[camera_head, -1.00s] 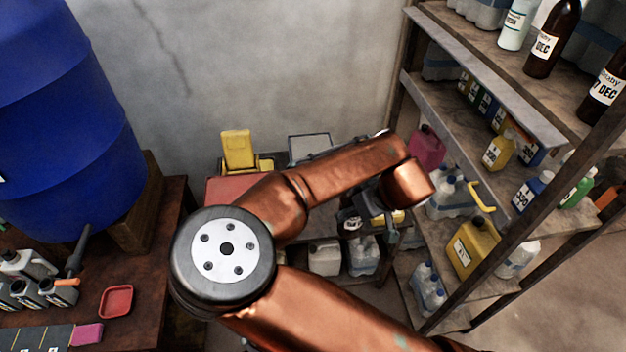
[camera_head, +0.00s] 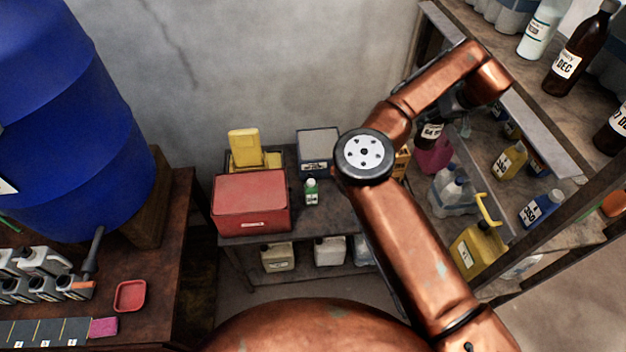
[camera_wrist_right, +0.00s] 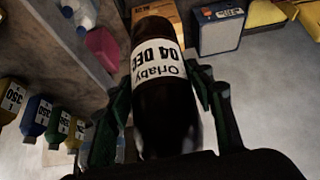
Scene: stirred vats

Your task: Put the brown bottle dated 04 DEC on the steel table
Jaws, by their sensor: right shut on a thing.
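The brown bottle (camera_wrist_right: 163,110) dated 04 DEC stands out in the right wrist view, its white label facing the camera. My right gripper (camera_wrist_right: 160,95) is shut on it, one finger on each side. In the head view, the bottle (camera_head: 432,131) hangs clear of surfaces beside the shelf rack, mostly hidden by my arm; my right gripper (camera_head: 447,108) is partly hidden too. A low dark-topped table (camera_head: 268,236) stands against the back wall; I cannot tell its material. My left gripper is not in view.
A red box (camera_head: 252,200), a small green bottle (camera_head: 311,192) and a grey box (camera_head: 318,150) stand on the low table. Bare top shows around the green bottle. The shelf rack (camera_head: 530,125) on the right holds other brown bottles (camera_head: 578,55). A blue barrel (camera_head: 75,120) stands left.

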